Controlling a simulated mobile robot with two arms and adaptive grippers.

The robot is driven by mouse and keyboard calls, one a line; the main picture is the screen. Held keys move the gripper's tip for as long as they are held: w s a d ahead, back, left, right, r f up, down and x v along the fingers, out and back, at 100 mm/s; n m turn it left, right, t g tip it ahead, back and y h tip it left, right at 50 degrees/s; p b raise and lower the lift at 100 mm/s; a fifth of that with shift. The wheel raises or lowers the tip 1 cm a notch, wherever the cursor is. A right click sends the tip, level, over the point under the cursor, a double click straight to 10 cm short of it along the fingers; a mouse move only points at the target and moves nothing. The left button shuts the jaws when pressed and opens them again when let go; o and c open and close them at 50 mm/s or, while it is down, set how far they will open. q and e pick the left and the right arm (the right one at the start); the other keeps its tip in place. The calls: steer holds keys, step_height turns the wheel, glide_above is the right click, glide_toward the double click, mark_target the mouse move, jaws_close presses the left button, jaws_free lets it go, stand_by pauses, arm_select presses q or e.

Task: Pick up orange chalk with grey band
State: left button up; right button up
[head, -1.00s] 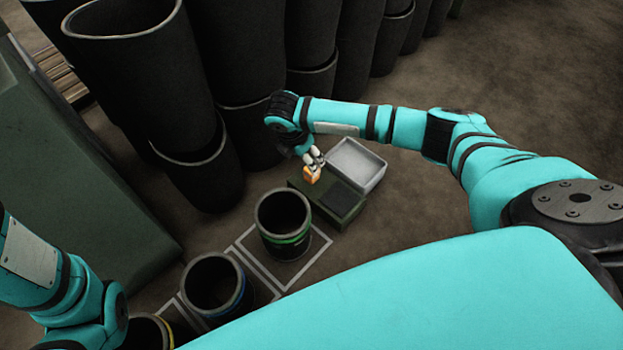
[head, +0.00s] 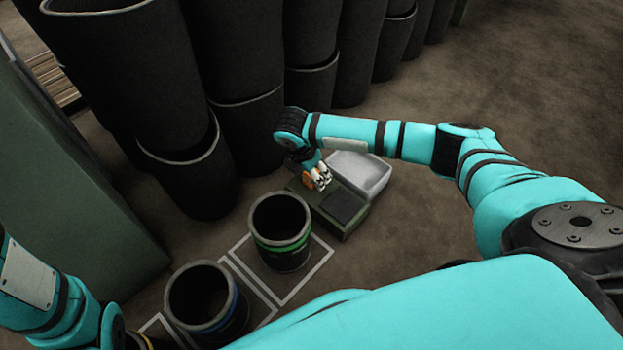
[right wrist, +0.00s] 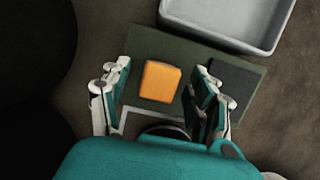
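An orange block of chalk (right wrist: 160,81) sits on the dark green box (right wrist: 140,42) in the right wrist view. I cannot make out a grey band on it. My right gripper (right wrist: 158,76) is open, with one finger on each side of the chalk and visible gaps between. In the head view, the right gripper (head: 320,177) is low over the green box (head: 345,228), and a bit of the orange chalk (head: 307,182) shows beside the fingers. My left arm is at the lower left of the head view, but its gripper is out of frame.
A black pad (head: 343,207) lies on the box beside the chalk. A grey tray (head: 377,187) stands behind it. Sleeves with a green band (head: 283,246) and a blue band (head: 236,306) stand in front, on outlined squares. Several tall black sleeves (head: 255,130) line the back.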

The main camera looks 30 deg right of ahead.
steer(key=c, duration=1.2)
